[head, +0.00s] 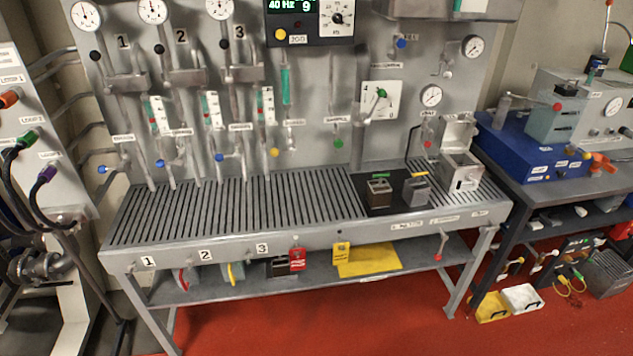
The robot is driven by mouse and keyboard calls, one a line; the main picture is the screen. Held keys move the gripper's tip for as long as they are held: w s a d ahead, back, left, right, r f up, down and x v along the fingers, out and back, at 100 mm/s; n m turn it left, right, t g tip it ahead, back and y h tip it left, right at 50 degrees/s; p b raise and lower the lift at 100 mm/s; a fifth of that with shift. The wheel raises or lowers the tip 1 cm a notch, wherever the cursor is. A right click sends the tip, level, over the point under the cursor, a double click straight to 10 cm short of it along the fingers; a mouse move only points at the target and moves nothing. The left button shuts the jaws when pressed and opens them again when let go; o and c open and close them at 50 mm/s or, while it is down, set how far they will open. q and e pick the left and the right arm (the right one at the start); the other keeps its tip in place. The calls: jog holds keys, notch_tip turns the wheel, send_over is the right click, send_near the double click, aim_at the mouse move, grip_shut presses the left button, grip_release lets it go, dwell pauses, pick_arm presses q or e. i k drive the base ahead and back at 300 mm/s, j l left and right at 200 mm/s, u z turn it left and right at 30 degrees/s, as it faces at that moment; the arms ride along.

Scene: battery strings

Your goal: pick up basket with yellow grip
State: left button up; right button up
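No object is plainly readable as a basket with a yellow grip in the head view. A curved yellow grip-like piece (231,273) shows on the lower shelf, under the bench label 2. The grey thing behind it is partly hidden by the bench front, and I cannot tell whether it is a basket. A similar piece with a red curve (184,281) is to its left. Neither my left nor my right gripper is in view.
The slatted bench (235,207) carries a black mat (361,184) with two small boxes and an open grey case (461,171). On the lower shelf are a red tag (297,259) and a yellow sheet (368,261). Yellow and white containers stand on the red floor (330,325) at right.

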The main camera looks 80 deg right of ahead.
aim_at(415, 193)
jog(key=z, duration=3.6)
